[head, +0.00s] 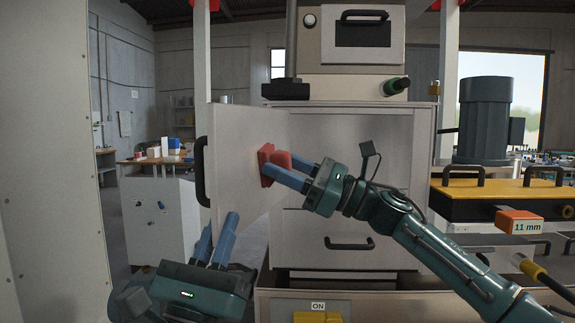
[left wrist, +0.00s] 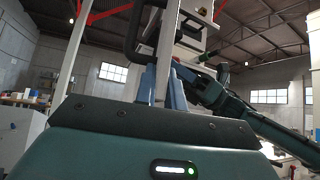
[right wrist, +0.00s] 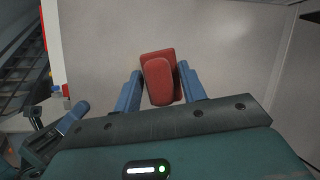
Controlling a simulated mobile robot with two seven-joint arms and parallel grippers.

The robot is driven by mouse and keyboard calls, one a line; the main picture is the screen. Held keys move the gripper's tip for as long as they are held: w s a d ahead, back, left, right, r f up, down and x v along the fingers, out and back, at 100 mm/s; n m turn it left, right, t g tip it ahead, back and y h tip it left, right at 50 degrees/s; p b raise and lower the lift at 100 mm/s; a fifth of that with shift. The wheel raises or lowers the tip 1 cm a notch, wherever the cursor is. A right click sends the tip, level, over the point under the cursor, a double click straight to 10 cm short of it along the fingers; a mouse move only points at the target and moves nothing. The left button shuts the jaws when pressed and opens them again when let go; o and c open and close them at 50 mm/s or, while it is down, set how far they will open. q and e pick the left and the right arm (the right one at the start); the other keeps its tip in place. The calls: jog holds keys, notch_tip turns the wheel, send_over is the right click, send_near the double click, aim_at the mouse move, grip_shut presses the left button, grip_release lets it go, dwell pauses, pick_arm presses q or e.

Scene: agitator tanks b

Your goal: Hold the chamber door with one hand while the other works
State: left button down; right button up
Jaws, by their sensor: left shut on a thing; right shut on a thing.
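The chamber door (head: 228,140) is a pale panel standing open at the left of the cabinet, with a black handle (head: 200,171) at its free edge. My left gripper (head: 217,226) is shut on the door's free edge below the handle; in the left wrist view its fingers stand on either side of the panel's edge (left wrist: 166,60). My right gripper (head: 281,166) is shut on a red pad with a raised grip (right wrist: 158,80). The pad lies at the door's inner face; whether it touches is hard to tell.
The cabinet (head: 350,145) has a lower drawer with a black handle (head: 349,244). A yellow-topped unit (head: 500,190) and a dark motor (head: 484,120) stand at right. A white workbench (head: 160,215) is at left behind the door. A pale panel (head: 50,150) fills the near left.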

aim_at(248, 162)
pick_arm(q)
jog(key=shift+r, duration=0.3)
pick_arm(e)
jog(key=shift+s+a, duration=0.3)
jog(key=shift+s, duration=0.6)
jog(key=shift+s+a, duration=0.25)
jog(key=shift+s, duration=0.7)
jog(key=shift+s+a, duration=0.3)
jog(key=shift+s, duration=0.6)
jog(key=shift+r, duration=0.6)
jog(key=shift+w+d+r, duration=0.1)
jog(key=shift+w+d, duration=0.15)
jog(key=shift+w, duration=0.45)
jog(key=shift+w+d+f, duration=0.1)
jog(key=shift+w+d, duration=0.15)
jog(key=shift+w, duration=0.5)
jog(key=shift+w+d+r, duration=0.1)
jog(key=shift+w+d, duration=0.15)
jog(key=shift+w, duration=0.45)
jog(key=w+d, duration=0.1)
jog(key=w, duration=0.5)
jog(key=shift+w+d, duration=0.25)
jog(key=shift+s+a, duration=0.5)
jog(key=shift+s, duration=1.3)
jog(key=shift+s+a, duration=0.45)
jog(key=shift+s, duration=1.35)
jog(key=shift+s+a, duration=0.5)
jog(key=shift+s, duration=1.3)
